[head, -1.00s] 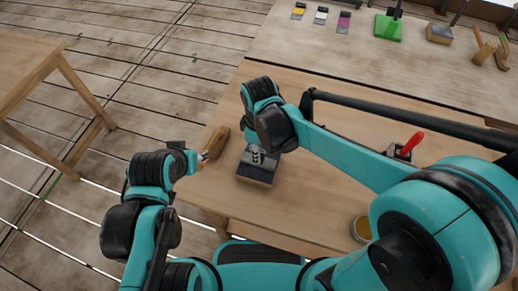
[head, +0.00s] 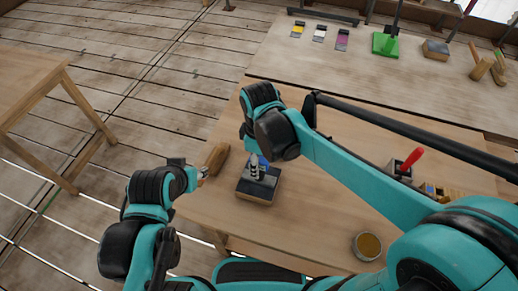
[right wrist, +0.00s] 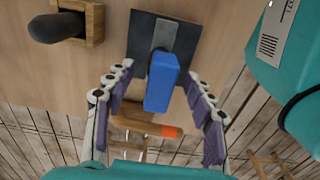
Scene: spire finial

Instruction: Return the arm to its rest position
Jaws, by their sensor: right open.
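My right gripper (right wrist: 159,76) is open in the right wrist view, its fingers spread on either side of an upright blue block (right wrist: 160,83) with gaps between. The blue block stands at a grey metal piece on a dark-topped base (right wrist: 183,43). In the head view the base (head: 257,188) sits on the near table, with a bit of blue (head: 263,160) showing beside grey metal parts. My right forearm hides much of the right gripper there. My left gripper (head: 202,175) is at the table's left edge, near a brown wooden piece (head: 217,157); its jaws are too small to read.
A red-handled tool (head: 411,159) and a round tin (head: 367,246) stand on the table's right side. The far bench (head: 290,62) holds colour swatches, a green stand (head: 386,43) and mallets (head: 482,68). A wooden side table (head: 35,70) is at left.

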